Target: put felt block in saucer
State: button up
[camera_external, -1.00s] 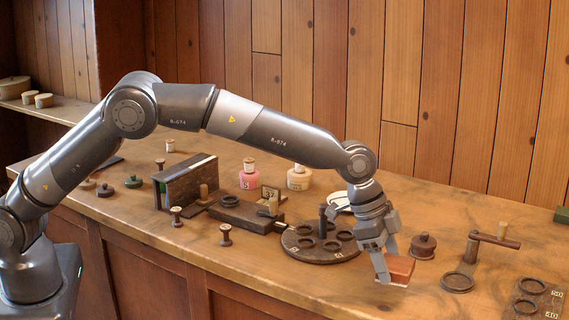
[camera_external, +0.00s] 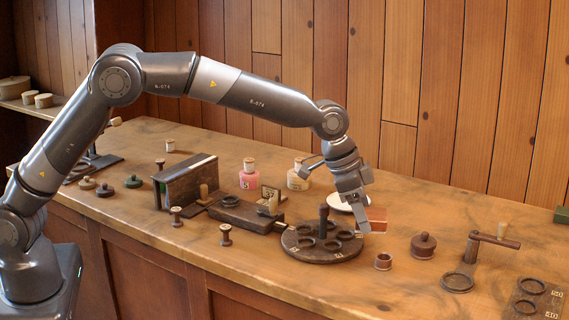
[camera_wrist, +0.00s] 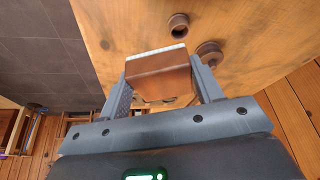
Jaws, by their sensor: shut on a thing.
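The felt block (camera_external: 377,219) is a reddish-brown block; the wrist view shows it (camera_wrist: 160,75) with a pale felt strip along one edge. My gripper (camera_external: 366,222) is shut on it, with one finger on each side in the wrist view (camera_wrist: 163,85). The block appears held above the bench, right of the round dark rack. The saucer (camera_external: 338,203) is a white dish behind my gripper in the external view, partly hidden by it. The saucer does not show in the wrist view.
A round dark rack (camera_external: 303,254) with rings and a post stands left of the block. A small brown cup (camera_external: 383,262) and a lidded brown pot (camera_external: 423,246) stand to the right. Pink (camera_external: 249,178) and cream (camera_external: 298,180) bottles stand behind.

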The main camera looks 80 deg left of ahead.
jog(key=s+a+r+n+y, duration=0.15)
jog(key=a+n, duration=0.25)
jog(key=a, duration=1.7)
send_over(333, 204)
jog(key=s, duration=0.2)
jog(key=f, duration=0.7)
jog(key=shift+w+a+f, duration=0.2)
jog(key=shift+f, duration=1.85)
jog(key=shift+f, duration=0.2)
jog(key=o, duration=1)
